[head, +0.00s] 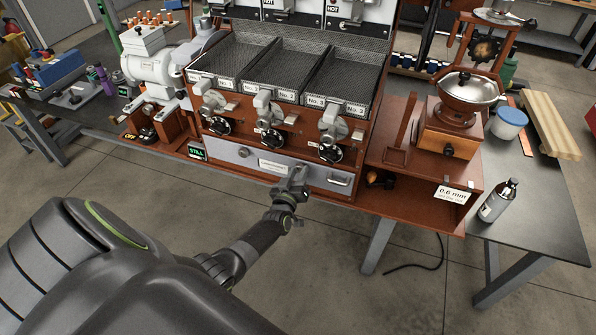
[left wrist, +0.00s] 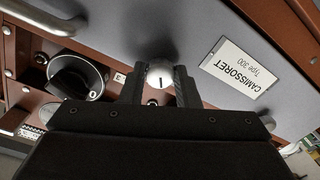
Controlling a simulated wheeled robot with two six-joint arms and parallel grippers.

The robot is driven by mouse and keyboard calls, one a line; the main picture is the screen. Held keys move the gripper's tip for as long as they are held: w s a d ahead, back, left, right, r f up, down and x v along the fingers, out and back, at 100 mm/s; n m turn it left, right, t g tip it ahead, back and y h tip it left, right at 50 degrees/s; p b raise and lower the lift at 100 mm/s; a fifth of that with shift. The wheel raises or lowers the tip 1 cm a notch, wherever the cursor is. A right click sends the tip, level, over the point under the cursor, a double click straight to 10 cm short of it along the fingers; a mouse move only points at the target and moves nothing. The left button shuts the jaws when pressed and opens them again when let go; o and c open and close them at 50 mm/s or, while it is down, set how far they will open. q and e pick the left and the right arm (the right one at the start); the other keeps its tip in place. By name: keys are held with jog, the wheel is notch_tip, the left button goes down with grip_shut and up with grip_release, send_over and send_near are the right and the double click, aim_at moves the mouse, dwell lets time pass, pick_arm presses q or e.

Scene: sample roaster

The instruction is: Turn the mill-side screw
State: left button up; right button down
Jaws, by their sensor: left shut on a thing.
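The mill-side screw (left wrist: 160,71) is a round silver head with a short dark mark, on the grey front panel (head: 225,152) of the roaster. In the left wrist view it sits between the two dark fingers of my left gripper (left wrist: 159,88), which is shut on it. In the head view my left gripper (head: 296,176) reaches the panel between the CAMISSORET label (head: 272,166) and the silver handle (head: 340,180), and hides this screw. Another round screw (head: 243,152) shows on the panel's left part. My right gripper is not in view.
Black knobs (head: 271,140) sit just above the panel; one knob (left wrist: 78,77) is close to my fingers. The mill (head: 450,130) with its metal hopper stands at the right. A bottle (head: 497,200) stands on the table's right. The floor in front is open.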

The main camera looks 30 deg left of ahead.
pick_arm(q)
jog(key=m, duration=0.3)
jog(key=shift+m+p, duration=0.3)
jog(key=shift+p, duration=0.1)
jog(key=shift+f+m, duration=0.1)
jog(key=shift+m, duration=1.4)
jog(key=o, duration=1)
jog(key=shift+s+p, duration=0.1)
jog(key=shift+p, duration=0.2)
jog(key=shift+s, duration=0.3)
jog(key=v, duration=1.6)
jog(key=shift+s+d+p, duration=0.15)
jog(key=shift+s+p, duration=0.15)
jog(key=shift+p, duration=0.1)
